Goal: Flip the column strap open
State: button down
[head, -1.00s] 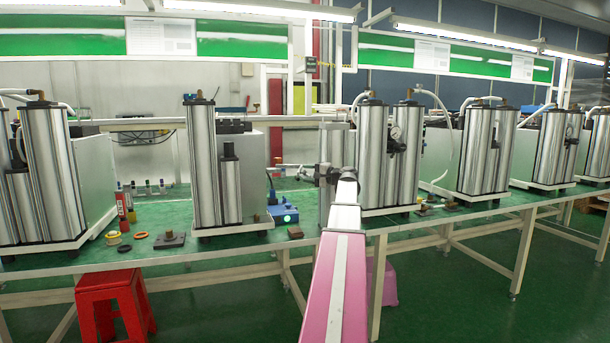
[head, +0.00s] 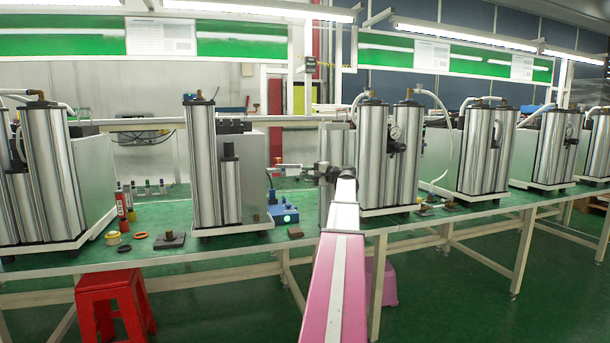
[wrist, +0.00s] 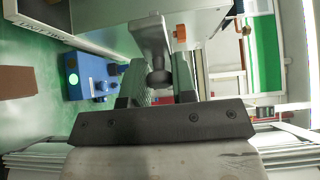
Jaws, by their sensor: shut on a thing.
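My gripper (head: 320,172) is at the end of my pink and white arm, in front of the bench's middle. In the wrist view my gripper (wrist: 160,85) has its two dark fingers closed around a dark rounded knob (wrist: 159,78). The knob is at the end of a pale grey strap-like piece (wrist: 151,35), which reaches up beside a light grey housing. In the head view a pale bar (head: 286,168) shows just left of my gripper. The metal columns (head: 373,150) stand upright to the right. My arm hides part of the nearest unit.
Another column unit (head: 203,165) stands left on the green bench. A blue box (head: 284,214) with a lit green button lies between; it also shows in the wrist view (wrist: 88,77). Small caps and rings lie front left. A red stool (head: 115,305) stands below.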

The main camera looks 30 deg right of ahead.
jog(key=shift+w+d+n+g+y, duration=0.15)
jog(key=shift+d+n+g+y, duration=0.15)
jog(key=shift+d+y, duration=0.15)
jog(key=c, duration=0.9)
grip_release()
jog(key=shift+c, duration=0.2)
jog(key=v, duration=1.1)
jog(key=shift+a, duration=0.2)
